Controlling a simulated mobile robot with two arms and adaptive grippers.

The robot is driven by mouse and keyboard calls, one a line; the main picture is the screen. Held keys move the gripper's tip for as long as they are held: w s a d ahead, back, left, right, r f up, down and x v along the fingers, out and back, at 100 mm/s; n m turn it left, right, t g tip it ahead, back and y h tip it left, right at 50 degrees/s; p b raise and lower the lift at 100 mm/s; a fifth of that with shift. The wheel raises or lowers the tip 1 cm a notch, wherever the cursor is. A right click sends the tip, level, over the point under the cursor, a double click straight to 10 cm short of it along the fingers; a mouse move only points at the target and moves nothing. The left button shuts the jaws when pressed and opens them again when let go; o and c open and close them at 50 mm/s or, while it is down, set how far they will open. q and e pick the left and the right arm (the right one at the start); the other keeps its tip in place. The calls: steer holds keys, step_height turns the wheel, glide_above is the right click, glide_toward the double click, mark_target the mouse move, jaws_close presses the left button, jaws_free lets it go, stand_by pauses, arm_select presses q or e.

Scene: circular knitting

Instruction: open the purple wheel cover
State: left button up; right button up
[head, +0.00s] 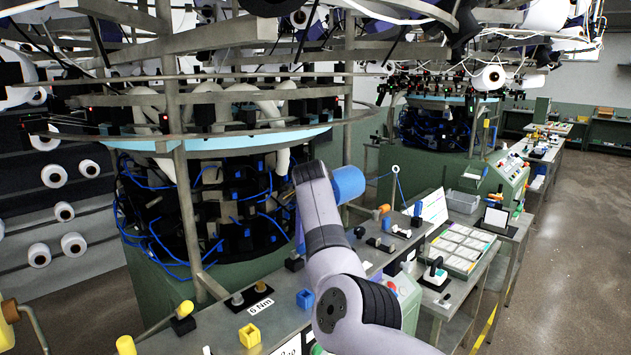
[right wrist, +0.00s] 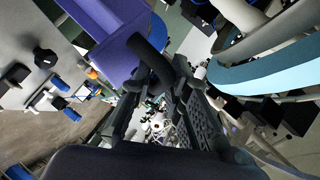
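A purple cover (right wrist: 105,35) fills the upper left of the right wrist view, close to my right gripper. A dark curved bar (right wrist: 152,60), like a handle, stands out from it. My right gripper (right wrist: 160,88) has its two dark fingers apart, and the bar's lower end lies at or between the tips. I cannot tell whether they touch it. In the head view my right arm reaches up from the lower right towards the knitting machine and hides the gripper; a small purple-blue patch (head: 300,236) shows beside it. My left gripper is not in view.
The near knitting machine has a light blue ring (head: 230,141), also in the right wrist view (right wrist: 265,68), and metal posts (head: 185,205) close to my arm. A bench (head: 222,322) with pegs and a yellow box (head: 250,335) runs in front. Clear floor (head: 565,240) lies right.

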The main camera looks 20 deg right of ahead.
steer(key=shift+v, duration=1)
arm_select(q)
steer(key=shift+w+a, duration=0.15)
arm_select(e)
steer(key=v, duration=1)
